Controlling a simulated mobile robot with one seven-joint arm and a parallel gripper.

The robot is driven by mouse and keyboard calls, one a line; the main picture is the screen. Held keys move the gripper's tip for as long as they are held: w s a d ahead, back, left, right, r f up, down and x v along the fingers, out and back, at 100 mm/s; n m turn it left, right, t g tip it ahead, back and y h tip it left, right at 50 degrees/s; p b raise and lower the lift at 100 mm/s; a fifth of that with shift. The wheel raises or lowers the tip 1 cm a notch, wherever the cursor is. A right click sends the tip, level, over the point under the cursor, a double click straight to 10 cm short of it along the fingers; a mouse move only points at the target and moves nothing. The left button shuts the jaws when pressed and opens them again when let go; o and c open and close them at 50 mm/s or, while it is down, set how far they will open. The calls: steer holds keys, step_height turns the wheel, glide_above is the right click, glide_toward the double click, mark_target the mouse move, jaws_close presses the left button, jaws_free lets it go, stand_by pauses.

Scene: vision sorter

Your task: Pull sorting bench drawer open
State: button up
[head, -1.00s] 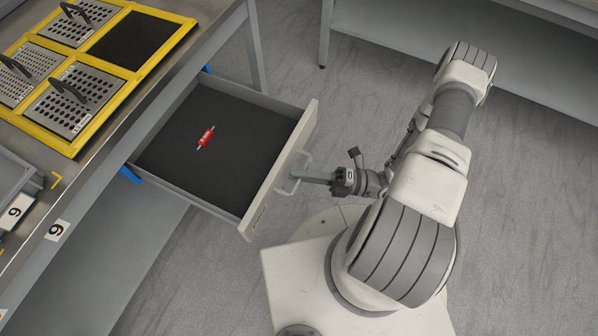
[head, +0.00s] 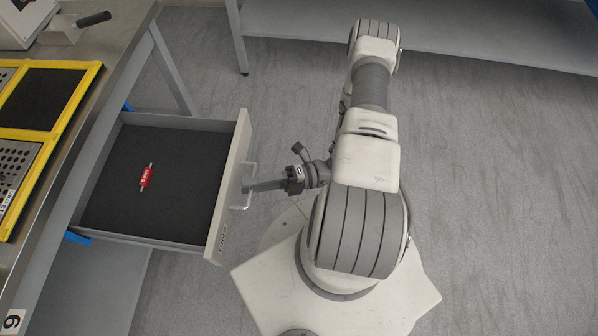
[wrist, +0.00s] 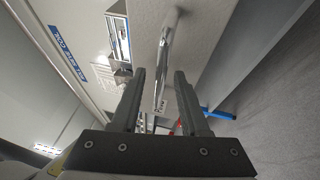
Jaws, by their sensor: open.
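The sorting bench drawer (head: 160,172) is pulled out from the bench, with its dark floor showing. A red cylindrical part (head: 146,178) with pale ends lies in it. The drawer's light front panel (head: 231,185) carries a metal handle (head: 248,180), which also shows in the wrist view (wrist: 165,55). My gripper (head: 250,187) is at the handle. In the wrist view its two fingers (wrist: 160,75) are apart, with the handle bar in line between and beyond their tips. I cannot tell whether a finger touches the handle.
The bench top (head: 100,55) at left carries a yellow-framed tray (head: 75,115) and a dark-handled tool (head: 75,27). Another bench (head: 430,35) stands at the back. Grey floor (head: 480,190) is clear to the right.

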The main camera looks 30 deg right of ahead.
steer(key=p+v, duration=0.1)
steer(key=v, duration=1.6)
steer(key=shift+d+r, duration=0.1)
steer(key=w+a+r+n+g+h, duration=0.1)
steer(key=w+r+n+g+h, duration=0.25)
steer(key=r+n, duration=0.4)
steer(key=w+a+r+n+g+h, duration=0.1)
steer(key=w+r+n+g+h, duration=0.2)
steer(key=r+n, duration=0.45)
steer(key=w+a+r+n+g+h, duration=0.1)
steer(key=a+r+n+g+h, duration=0.15)
steer(key=r+n+h, duration=0.55)
steer(key=s+a+r+n+t+h, duration=0.25)
steer(key=r+n+t, duration=0.25)
steer(key=r+n, duration=0.4)
steer(key=s+a+r+n+t+h, duration=0.2)
steer(key=s+a+r+n+t, duration=0.3)
steer(key=r, duration=0.5)
step_height(320, 180, up, 23)
steer(key=n+p, duration=0.1)
steer(key=p, duration=2.2)
steer(key=shift+w+d+f+g, duration=0.15)
steer(key=shift+w+d+g, duration=0.2)
steer(key=shift+w, duration=0.1)
